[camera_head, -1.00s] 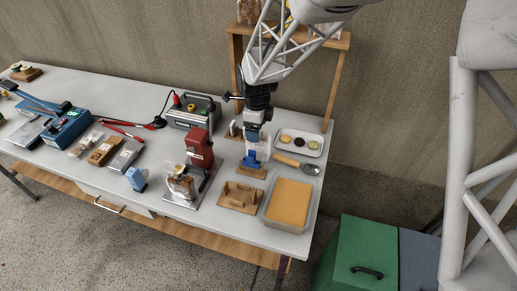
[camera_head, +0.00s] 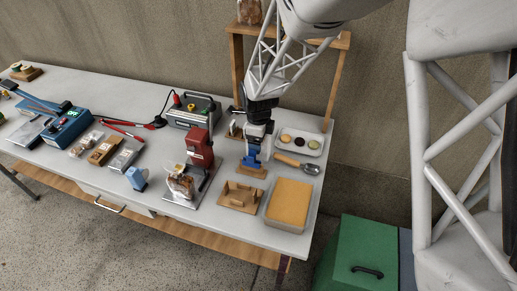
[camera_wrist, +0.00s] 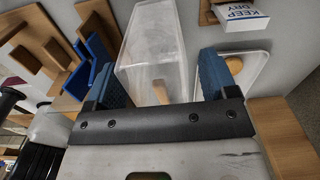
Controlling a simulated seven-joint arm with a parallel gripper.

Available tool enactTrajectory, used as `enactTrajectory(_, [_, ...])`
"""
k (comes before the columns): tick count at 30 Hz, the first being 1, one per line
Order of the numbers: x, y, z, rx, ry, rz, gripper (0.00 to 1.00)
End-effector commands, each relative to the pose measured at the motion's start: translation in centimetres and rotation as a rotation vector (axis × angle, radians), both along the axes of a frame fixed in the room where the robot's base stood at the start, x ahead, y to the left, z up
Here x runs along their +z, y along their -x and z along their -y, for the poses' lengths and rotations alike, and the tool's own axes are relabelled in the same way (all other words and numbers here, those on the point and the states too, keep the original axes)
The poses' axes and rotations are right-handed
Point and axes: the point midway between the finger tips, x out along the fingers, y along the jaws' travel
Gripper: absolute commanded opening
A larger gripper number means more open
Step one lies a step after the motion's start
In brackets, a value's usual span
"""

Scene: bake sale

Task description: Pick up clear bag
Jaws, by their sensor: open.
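The clear bag (camera_wrist: 150,40) is a see-through, upright, box-shaped bag in the wrist view. The wooden scoop handle shows through it. My gripper (camera_wrist: 161,66) is open, with one blue finger on each side of the bag's near part. I cannot tell whether either finger touches it. In the head view my gripper (camera_head: 256,143) points down over the back right of the table, by a blue holder (camera_head: 251,162) on a wooden base. There the bag is mostly hidden by my gripper.
A tray of round items (camera_head: 299,142) and a scoop (camera_head: 297,164) lie close on the right. A red press (camera_head: 200,147) stands on the left. A wooden jig (camera_head: 240,196) and a tan-filled tray (camera_head: 289,203) are in front. A KEEP DRY box (camera_wrist: 240,12) shows in the wrist view.

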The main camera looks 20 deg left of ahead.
Motion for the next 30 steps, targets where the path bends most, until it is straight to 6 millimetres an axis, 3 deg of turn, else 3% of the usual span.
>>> enactTrajectory(19, [-0.52, 0.00, 0.01, 0.000, 0.000, 0.000, 0.79])
enactTrajectory(27, [-0.52, 0.00, 0.01, 0.000, 0.000, 0.000, 0.41])
enactTrajectory(30, [-0.52, 0.00, 0.00, 0.000, 0.000, 0.000, 0.41])
